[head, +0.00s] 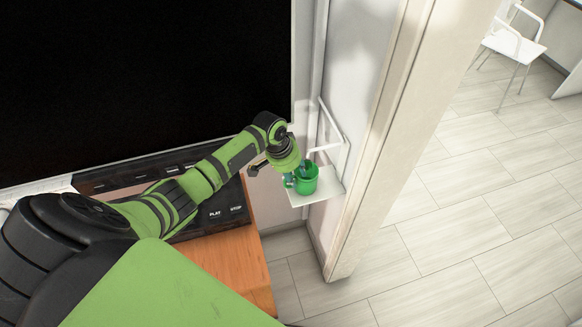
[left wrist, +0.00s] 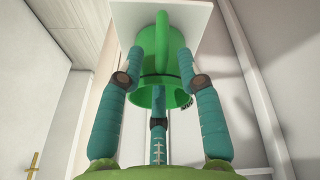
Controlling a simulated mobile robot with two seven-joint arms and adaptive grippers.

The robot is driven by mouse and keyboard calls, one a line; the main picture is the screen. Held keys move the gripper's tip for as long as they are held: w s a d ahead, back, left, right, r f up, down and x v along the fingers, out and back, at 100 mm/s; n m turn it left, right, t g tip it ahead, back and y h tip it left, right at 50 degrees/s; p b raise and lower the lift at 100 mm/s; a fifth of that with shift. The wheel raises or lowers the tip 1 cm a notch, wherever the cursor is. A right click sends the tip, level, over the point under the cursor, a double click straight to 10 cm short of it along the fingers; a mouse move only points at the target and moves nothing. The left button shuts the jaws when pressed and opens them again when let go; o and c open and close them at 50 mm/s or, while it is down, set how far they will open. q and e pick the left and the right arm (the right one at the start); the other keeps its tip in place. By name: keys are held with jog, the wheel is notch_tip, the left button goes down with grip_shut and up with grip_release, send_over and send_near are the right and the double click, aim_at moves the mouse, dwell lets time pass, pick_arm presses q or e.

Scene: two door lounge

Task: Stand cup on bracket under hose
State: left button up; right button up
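The green cup (head: 307,181) is upright on, or just above, the white bracket (head: 327,186) on the wall; I cannot tell whether its base touches. A thin white bent tube (head: 326,148), apparently the hose, reaches out from the wall above it. My left gripper (head: 292,170) is at the cup's rim from above left. In the left wrist view two fingers flank the cup's handle (left wrist: 162,45) on the outside. The third finger reaches into the mouth, so the gripper appears shut on the cup wall. The white bracket plate (left wrist: 205,25) shows behind. My right gripper is out of view.
A large black screen (head: 140,70) is at the left, above a panel with PLAY and STOP buttons (head: 225,212) and a wooden surface (head: 235,262). A wall edge (head: 372,150) stands close right of the bracket. Open tiled floor and a white chair (head: 513,45) lie beyond.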

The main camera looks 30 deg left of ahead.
pick_arm(q)
jog(key=v, duration=1.2)
jog(key=shift+b, duration=0.45)
jog(key=shift+f, duration=0.15)
